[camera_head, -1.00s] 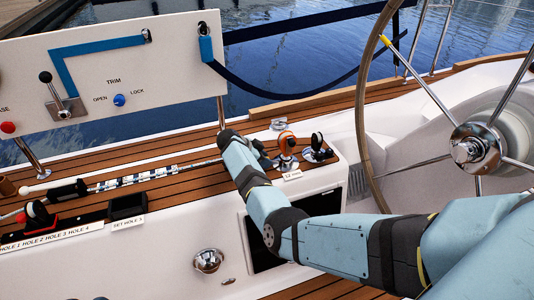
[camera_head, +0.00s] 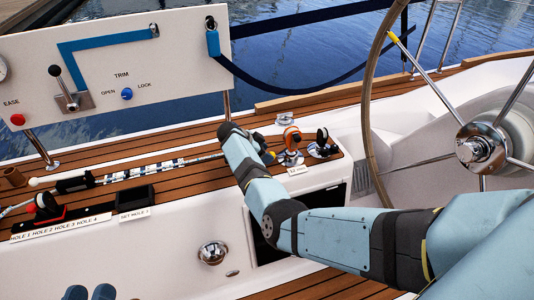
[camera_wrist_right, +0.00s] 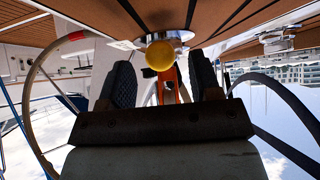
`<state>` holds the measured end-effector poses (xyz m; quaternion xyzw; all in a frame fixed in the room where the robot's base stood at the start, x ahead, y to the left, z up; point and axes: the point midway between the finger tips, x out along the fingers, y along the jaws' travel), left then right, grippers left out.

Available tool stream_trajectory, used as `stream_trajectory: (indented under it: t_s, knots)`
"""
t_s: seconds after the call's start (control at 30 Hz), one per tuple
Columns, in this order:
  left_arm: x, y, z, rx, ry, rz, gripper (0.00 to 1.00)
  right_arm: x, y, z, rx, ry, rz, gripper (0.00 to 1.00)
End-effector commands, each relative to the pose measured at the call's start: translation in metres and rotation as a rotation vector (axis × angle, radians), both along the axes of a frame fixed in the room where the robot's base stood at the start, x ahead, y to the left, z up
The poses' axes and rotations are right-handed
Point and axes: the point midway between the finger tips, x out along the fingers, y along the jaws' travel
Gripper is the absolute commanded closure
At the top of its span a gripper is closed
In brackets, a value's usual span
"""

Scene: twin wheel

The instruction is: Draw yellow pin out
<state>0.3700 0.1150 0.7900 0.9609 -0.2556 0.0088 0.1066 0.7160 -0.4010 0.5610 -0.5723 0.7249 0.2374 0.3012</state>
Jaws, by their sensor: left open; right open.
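The yellow pin's round knob (camera_wrist_right: 159,55) shows in the right wrist view, between and just beyond the two dark fingers of my right gripper (camera_wrist_right: 162,82). The fingers stand apart, with a gap on each side of the knob. A small yellow spot of the pin (camera_head: 271,154) shows in the head view beside my right gripper (camera_head: 264,150), which is at the deck fittings and partly hidden by its own arm. The pin's shaft is hidden.
An orange-handled fitting (camera_head: 291,138) and a black-handled fitting (camera_head: 322,146) stand just right of my right gripper. The steering wheel (camera_head: 368,110) is further right. A white trim panel (camera_head: 190,75) stands at the left, above a striped rod (camera_head: 150,171) and a black box (camera_head: 135,198).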

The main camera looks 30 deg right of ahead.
Motion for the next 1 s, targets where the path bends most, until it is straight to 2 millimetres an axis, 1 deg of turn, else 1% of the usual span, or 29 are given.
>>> stream_trajectory:
  t_s: [0.03,0.2,0.43,0.5,0.67,1.0]
  knots:
    - [-0.001,0.001,0.007,-0.008,-0.014,0.006,0.57,0.002,0.008,0.012,0.002,-0.002,0.001,0.42]
    - [-0.003,0.002,0.025,-0.036,-0.066,0.024,0.57,0.009,0.036,0.041,0.002,-0.003,0.002,0.42]
    - [-0.005,0.004,0.045,-0.064,-0.126,0.04,0.57,0.017,0.068,0.072,0.002,-0.002,0.003,0.42]
    - [-0.004,0.006,0.038,-0.046,-0.099,0.046,0.57,0.018,0.075,0.078,0.002,0.0,0.003,0.42]
    - [-0.003,0.007,0.031,-0.027,-0.073,0.053,0.57,0.02,0.083,0.086,0.0,0.0,0.001,0.42]
    - [-0.002,0.008,0.029,-0.021,-0.067,0.053,0.57,0.02,0.084,0.086,0.0,0.0,0.001,0.42]
